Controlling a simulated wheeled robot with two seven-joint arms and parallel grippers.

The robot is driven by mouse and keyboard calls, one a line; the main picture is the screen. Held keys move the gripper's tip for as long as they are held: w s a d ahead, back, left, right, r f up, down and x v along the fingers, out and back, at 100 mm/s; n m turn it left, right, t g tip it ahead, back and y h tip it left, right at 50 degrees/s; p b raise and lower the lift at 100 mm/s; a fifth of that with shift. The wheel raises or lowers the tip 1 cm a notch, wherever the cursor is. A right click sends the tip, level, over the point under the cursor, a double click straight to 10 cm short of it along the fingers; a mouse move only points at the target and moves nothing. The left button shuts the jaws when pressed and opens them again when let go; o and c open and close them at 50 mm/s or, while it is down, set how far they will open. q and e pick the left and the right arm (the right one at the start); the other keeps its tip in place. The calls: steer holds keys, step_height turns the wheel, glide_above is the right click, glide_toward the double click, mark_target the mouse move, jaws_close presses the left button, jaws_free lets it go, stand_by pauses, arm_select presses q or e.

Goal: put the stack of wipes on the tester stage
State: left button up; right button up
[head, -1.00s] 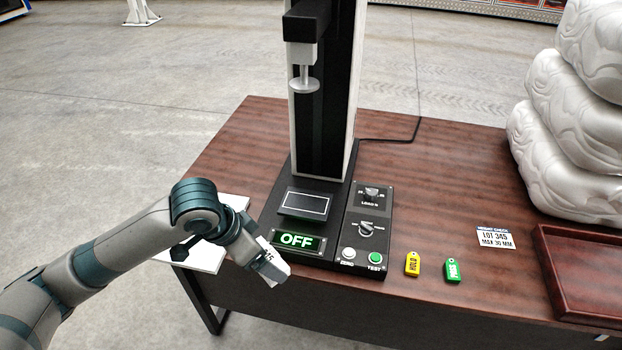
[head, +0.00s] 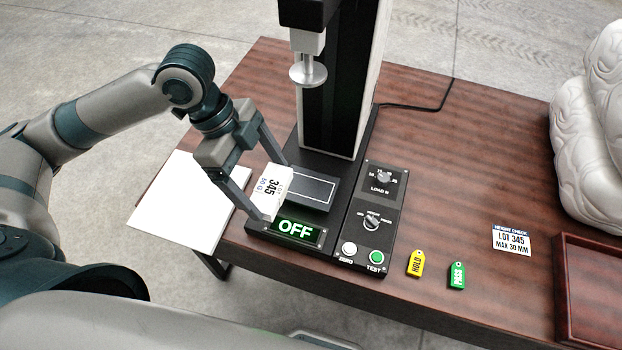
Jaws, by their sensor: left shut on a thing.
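The stack of wipes (head: 272,190) is a white block with a label reading 345. My left gripper (head: 262,180) is shut on it, one finger on each side, and holds it tilted at the left edge of the tester stage. The tester stage (head: 313,192) is a dark plate with a white rectangle outline; its left part is hidden behind the wipes. Whether the wipes touch it I cannot tell. The round metal presser (head: 307,72) hangs above the stage. My right gripper is not in view.
The tester's display (head: 296,231) reads OFF. Beside it are a white ZERO button (head: 349,249), a green TEST button (head: 376,257) and dials. Yellow HOLD (head: 415,263) and green PASS (head: 456,275) tags, a lot card (head: 511,240) and a wooden tray (head: 565,290) lie to the right.

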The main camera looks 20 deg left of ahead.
arm_select(q)
steer(key=shift+s, duration=0.1)
steer(key=w+d+f+p, duration=0.1)
steer(key=w+f, duration=0.1)
steer(key=w, duration=0.1)
steer(key=w+d+f+p, duration=0.1)
steer(key=w+d+f, duration=0.1)
steer(key=w, duration=0.2)
steer(key=w+d+f, duration=0.1)
steer(key=w+f, duration=0.2)
steer(key=w, duration=0.1)
steer(key=shift+d+p, duration=0.25)
steer(key=shift+p, duration=0.15)
steer(key=shift+s+f+p, duration=0.1)
steer(key=shift+f+p, duration=0.55)
steer(key=shift+f, duration=1.35)
steer(key=shift+f, duration=0.1)
steer(key=o, duration=1)
